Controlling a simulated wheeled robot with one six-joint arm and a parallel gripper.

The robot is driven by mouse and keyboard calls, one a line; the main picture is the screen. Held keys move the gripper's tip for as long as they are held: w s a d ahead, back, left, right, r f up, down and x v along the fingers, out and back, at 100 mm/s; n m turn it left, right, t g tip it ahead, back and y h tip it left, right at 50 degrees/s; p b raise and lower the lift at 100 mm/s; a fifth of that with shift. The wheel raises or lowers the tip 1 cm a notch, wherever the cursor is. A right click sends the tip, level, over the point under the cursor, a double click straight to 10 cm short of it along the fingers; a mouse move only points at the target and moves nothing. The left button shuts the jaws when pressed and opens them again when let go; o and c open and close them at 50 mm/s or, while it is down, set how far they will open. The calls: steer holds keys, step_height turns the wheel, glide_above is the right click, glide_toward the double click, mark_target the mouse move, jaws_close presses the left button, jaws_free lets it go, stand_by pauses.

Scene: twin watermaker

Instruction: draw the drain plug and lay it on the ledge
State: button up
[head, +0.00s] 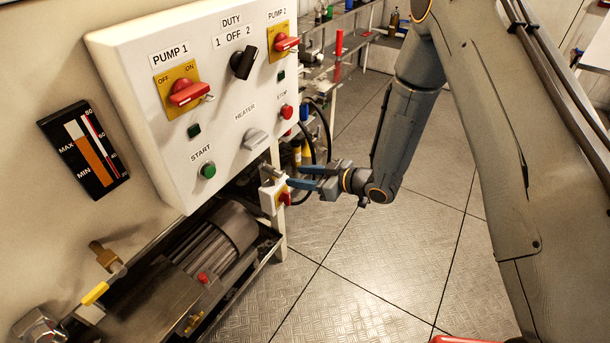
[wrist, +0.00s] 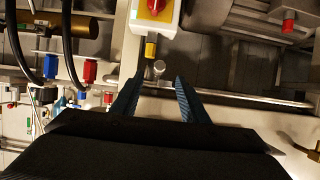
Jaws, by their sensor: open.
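My gripper (head: 292,178) is open, with its two blue fingers reaching left below the pump panel, beside a small white switch box. In the wrist view the fingers (wrist: 157,84) stand apart, pointing up the picture. A small round silver end (wrist: 159,67) shows just beyond the gap between the fingertips, with a short yellow fitting (wrist: 150,48) above it. I cannot tell for sure whether either is the drain plug, or whether the fingers touch anything. No ledge can be told for certain; a pale metal rail runs across behind the fingertips.
The white switch box with a red knob (wrist: 155,6) is close ahead of the fingers. Black hoses (wrist: 65,45) hang at left in the wrist view. The control panel (head: 226,100) overhangs a motor (head: 215,240) on a frame.

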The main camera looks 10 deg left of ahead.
mark_target(281, 174)
steer(key=p+x, duration=0.1)
steer(key=x, duration=0.5)
steer(key=shift+w+a+f, duration=0.1)
steer(key=shift+w+a, duration=0.1)
steer(key=shift+a, duration=0.1)
jaws_close()
steer(key=s+d+p, duration=0.1)
steer(key=s+d, duration=0.1)
steer(key=d, duration=0.4)
steer(key=shift+s, duration=0.15)
stand_by(0.9)
steer(key=shift+a, duration=0.1)
